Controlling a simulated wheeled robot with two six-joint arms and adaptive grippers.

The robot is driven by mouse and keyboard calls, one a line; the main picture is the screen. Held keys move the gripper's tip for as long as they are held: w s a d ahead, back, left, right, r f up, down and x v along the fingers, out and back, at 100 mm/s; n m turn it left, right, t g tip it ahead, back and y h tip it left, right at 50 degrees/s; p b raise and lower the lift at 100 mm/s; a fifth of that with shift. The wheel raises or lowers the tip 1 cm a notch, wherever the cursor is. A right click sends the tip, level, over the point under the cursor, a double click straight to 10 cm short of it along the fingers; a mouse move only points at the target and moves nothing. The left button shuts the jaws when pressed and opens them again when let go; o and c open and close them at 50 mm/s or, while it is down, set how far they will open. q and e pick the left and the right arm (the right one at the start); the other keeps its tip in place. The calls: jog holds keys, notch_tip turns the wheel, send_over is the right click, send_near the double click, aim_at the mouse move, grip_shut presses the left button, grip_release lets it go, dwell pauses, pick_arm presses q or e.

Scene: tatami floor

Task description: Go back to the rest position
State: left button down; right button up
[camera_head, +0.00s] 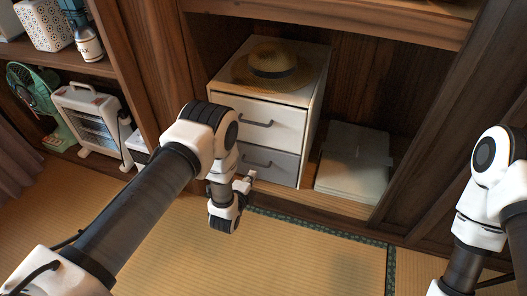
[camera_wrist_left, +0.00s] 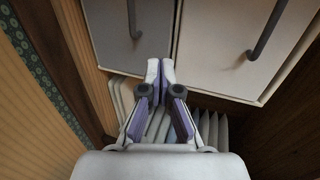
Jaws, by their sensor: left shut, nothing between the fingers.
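My left gripper (camera_head: 246,182) is in front of the small cabinet (camera_head: 316,100), close to its lower drawer front in the head view. In the left wrist view the gripper (camera_wrist_left: 160,68) has its fingertips together with nothing between them. The cabinet has a white upper drawer (camera_head: 285,128) and a grey lower drawer (camera_head: 284,167), each with a dark handle. Both drawers look shut in the head view. My right arm shows at the right edge of the head view, but its gripper is out of the picture.
A straw hat (camera_head: 285,65) lies on the cabinet. A pale flat box (camera_head: 352,170) lies to its right in the alcove. A white heater (camera_head: 92,118) and green fan (camera_head: 35,90) stand at left. The tatami floor (camera_head: 300,262) in front is clear.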

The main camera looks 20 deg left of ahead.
pick_arm(q)
jog(key=s+a+n+g+p, duration=0.15)
jog(key=s+n+g, duration=0.7)
jog(key=s, duration=0.95)
jog(key=s+a+n+g+p, duration=0.15)
jog(key=s+n+g, duration=0.45)
jog(key=s+n, duration=0.9)
jog(key=s+r+m+p, duration=0.3)
jog(key=r+m+p, duration=0.1)
jog(key=r+p, duration=3.3)
jog(key=shift+s+a+r+m+y, duration=0.2)
jog(key=shift+a+r+m+y, duration=0.15)
jog(key=shift+a+r, duration=0.1)
